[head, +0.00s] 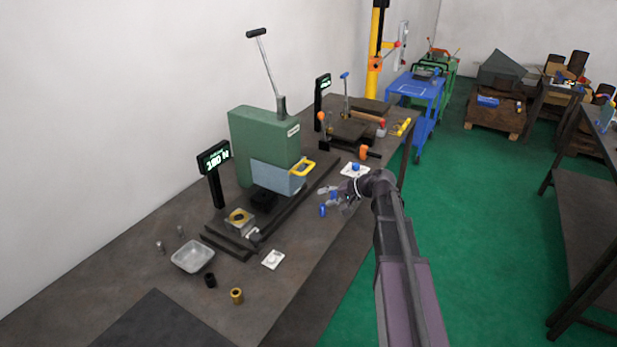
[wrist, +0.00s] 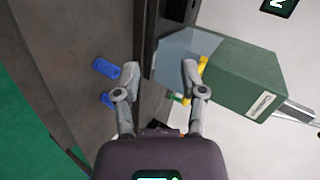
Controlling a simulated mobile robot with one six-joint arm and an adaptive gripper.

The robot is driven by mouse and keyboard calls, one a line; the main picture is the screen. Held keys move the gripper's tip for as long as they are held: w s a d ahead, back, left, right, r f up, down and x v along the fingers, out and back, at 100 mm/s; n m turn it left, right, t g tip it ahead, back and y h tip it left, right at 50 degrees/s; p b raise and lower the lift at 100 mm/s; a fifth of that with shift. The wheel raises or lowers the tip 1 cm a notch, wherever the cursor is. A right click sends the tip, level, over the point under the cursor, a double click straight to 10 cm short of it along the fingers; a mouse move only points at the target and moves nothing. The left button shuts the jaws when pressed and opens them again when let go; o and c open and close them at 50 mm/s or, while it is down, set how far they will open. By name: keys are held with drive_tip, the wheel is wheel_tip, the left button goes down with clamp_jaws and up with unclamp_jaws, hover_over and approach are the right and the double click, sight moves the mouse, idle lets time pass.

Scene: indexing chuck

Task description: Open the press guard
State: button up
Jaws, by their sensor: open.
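The green press (head: 265,145) stands on the bench with its long lever raised; its body also shows in the wrist view (wrist: 245,80). The press guard (head: 275,178) is a blue-grey panel across the press front, lowered. Its yellow handle (head: 303,168) sticks out at the guard's right. In the wrist view the guard (wrist: 180,52) and part of the handle (wrist: 204,66) show beside my right finger, which partly covers the handle. My gripper (head: 330,199) is open and empty, to the right of the guard in the head view; the wrist view shows both fingers (wrist: 161,70) spread. Contact with the handle cannot be told.
Blue cylinders (wrist: 105,68) lie on the bench by my left finger. A lit display (head: 214,157) stands left of the press. A metal tray (head: 193,256), a brass bushing (head: 237,296) and a white plate (head: 273,259) lie in front. A vise-like fixture (head: 352,130) stands behind.

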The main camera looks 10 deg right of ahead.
sight(310, 169)
drive_tip(key=w+d+r+m+t+y+b, duration=0.2)
drive_tip(key=w+d+r+m+t, duration=0.1)
drive_tip(key=w+d, duration=0.4)
drive_tip(key=shift+t, duration=0.4)
drive_tip(key=shift+a, duration=0.1)
drive_tip(key=b+x, duration=0.3)
drive_tip(key=x, duration=1)
drive_tip(key=shift+w+a, duration=0.2)
drive_tip(key=shift+a, duration=0.05)
clamp_jaws()
